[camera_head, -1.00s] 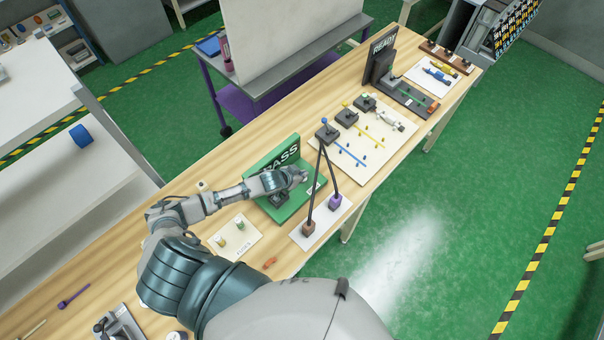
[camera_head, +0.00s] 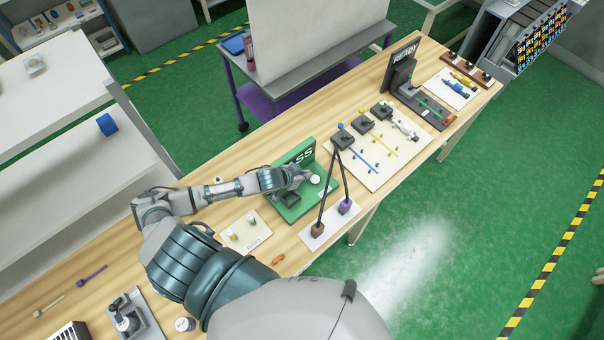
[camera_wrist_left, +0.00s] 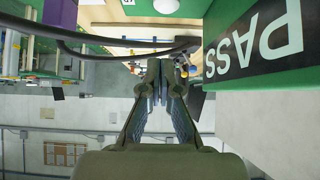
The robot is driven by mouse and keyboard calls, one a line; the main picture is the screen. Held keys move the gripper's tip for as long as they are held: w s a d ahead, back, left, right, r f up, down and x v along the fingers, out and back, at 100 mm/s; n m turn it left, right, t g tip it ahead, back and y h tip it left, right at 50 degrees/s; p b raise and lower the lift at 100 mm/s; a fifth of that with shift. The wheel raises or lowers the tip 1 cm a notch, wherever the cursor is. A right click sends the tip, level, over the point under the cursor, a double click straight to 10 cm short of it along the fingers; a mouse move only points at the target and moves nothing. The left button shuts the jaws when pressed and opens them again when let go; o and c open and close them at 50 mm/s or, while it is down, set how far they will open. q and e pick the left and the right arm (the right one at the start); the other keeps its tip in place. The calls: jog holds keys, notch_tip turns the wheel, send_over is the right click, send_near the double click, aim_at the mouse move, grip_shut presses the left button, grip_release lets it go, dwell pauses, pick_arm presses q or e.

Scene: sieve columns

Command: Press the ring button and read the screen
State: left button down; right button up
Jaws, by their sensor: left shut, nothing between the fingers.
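The green stand (camera_head: 325,190) is on the wooden bench. Its upright black screen (camera_head: 303,157) is partly covered by my left arm. My left gripper (camera_head: 303,174) is shut and empty, just left of the button in the head view. In the left wrist view its fingertips (camera_wrist_left: 160,65) are together. My right gripper is out of view.
A card with small yellow-green parts (camera_head: 246,232) lies nearer me. A "READY" device (camera_head: 402,75) stands at the bench's far end.

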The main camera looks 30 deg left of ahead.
pick_arm(q)
jog(key=shift+s+a+r, duration=0.55)
jog(key=shift+s+r, duration=0.1)
jog(key=shift+r, duration=0.15)
jog(key=shift+d, duration=0.2)
jog(key=shift+a, duration=0.1)
